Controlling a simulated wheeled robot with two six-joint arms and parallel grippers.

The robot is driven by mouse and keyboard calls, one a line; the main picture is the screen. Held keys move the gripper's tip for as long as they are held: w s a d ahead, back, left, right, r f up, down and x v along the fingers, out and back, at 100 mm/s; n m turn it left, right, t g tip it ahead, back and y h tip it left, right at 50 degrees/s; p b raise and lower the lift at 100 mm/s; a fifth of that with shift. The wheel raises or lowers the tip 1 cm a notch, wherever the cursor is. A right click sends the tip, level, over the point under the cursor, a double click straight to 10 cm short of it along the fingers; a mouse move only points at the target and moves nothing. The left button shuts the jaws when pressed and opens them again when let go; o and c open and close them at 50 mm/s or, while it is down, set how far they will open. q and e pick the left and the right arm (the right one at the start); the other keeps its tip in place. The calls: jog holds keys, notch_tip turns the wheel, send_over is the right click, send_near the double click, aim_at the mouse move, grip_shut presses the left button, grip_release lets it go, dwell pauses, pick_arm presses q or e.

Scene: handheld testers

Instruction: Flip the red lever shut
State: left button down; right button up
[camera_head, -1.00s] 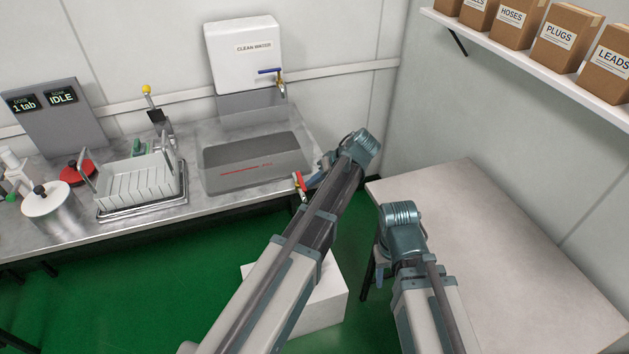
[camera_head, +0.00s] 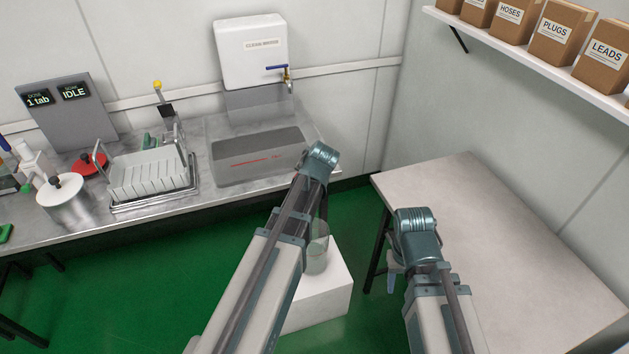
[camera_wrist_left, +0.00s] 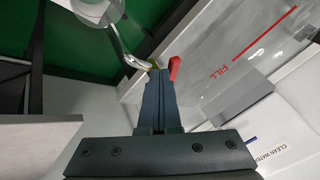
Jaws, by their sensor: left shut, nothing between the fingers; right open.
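The red lever (camera_wrist_left: 174,68) shows in the left wrist view, just right of my left gripper's fingertips (camera_wrist_left: 158,73). It stands at the front of the sink, by a brass-coloured fitting and a curved metal spout (camera_wrist_left: 126,46). My left gripper is shut and empty; whether it touches the lever I cannot tell. In the head view my left arm hides the lever and the left gripper. My right gripper (camera_head: 393,279) is open beside the right table's left edge, partly hidden by its own wrist.
The sink (camera_head: 258,160) is set in the metal counter below a clean-water tank (camera_head: 250,60) with a blue-handled tap (camera_head: 286,72). A clear vessel (camera_head: 317,255) stands on a white block (camera_head: 325,297). The right table (camera_head: 490,230) is bare. A shelf of boxes hangs above.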

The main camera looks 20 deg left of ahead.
pick_arm(q)
jog(key=a+m+h, duration=0.1)
jog(key=m, duration=0.1)
jog(key=a+m+t+h, duration=0.1)
jog(key=a+m, duration=0.1)
dwell(0.4)
jog(key=shift+w+d, duration=0.3)
jog(key=shift+w, duration=0.4)
